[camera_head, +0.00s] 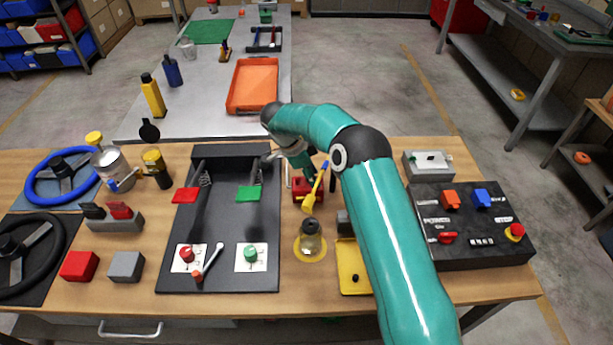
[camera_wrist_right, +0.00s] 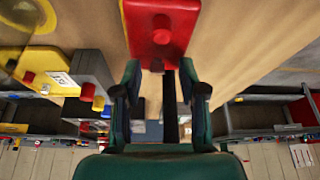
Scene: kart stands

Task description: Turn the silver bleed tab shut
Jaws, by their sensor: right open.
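My right gripper (camera_wrist_right: 159,74) is open in the right wrist view, its two dark green fingers apart. A red block (camera_wrist_right: 160,38) with a rounded red knob lies just beyond the fingertips, in line with the gap. In the head view this red block (camera_head: 302,190) stands on the bench below my right wrist, partly covered. I cannot pick out a silver bleed tab with certainty; a thin pale upright part beside the red block is too small to identify. My left gripper is not in view.
A yellow paddle-shaped piece (camera_head: 310,200) and a small jar (camera_head: 310,240) stand close in front of the red block. The black pedal stand (camera_head: 229,225) is to the left. A black switch panel (camera_head: 470,222) is to the right. An orange tray (camera_head: 253,84) lies behind.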

